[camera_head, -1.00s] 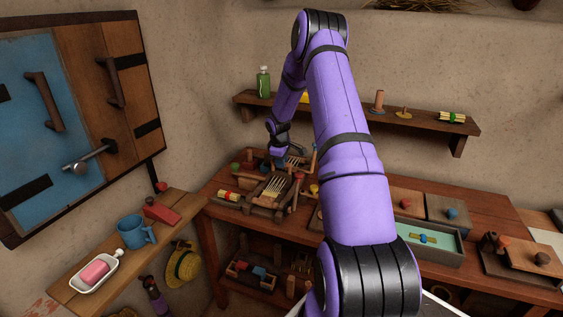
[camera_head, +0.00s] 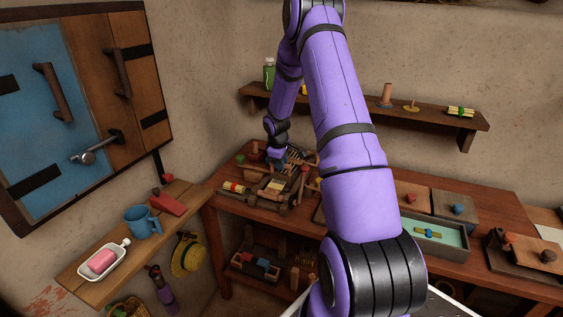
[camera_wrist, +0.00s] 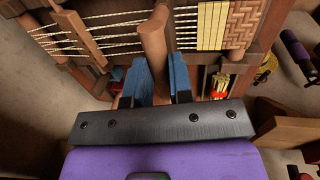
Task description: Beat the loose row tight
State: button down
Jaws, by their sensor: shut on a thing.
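A small wooden loom (camera_head: 272,188) stands at the left end of the workbench. The wrist view shows its pale warp strings (camera_wrist: 112,30), with a yellow strip (camera_wrist: 212,25) and a tan woven patch (camera_wrist: 246,20) at the right. My gripper (camera_wrist: 158,72), with blue fingers, is shut on a brown wooden handle (camera_wrist: 153,38), which reaches over the strings. Whatever is at the handle's far end is cut off or hidden, and I cannot tell whether it touches the strings. In the head view my gripper (camera_head: 278,160) is just above the loom's back side.
A red-and-yellow bundle (camera_head: 236,187) lies left of the loom. Boards and a pale green tray (camera_head: 434,238) lie to the right on the workbench (camera_head: 490,200). A wall shelf (camera_head: 360,118) runs behind. A side shelf with a blue mug (camera_head: 143,222) stands at left.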

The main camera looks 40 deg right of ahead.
jog(key=c, duration=1)
grip_release()
jog(key=r, duration=0.3)
jog(key=a+r, duration=0.1)
jog(key=r, duration=0.3)
jog(key=a+r, duration=0.1)
jog(key=r, duration=0.2)
jog(key=shift+s+r, duration=0.3)
jog(key=shift+s, duration=0.1)
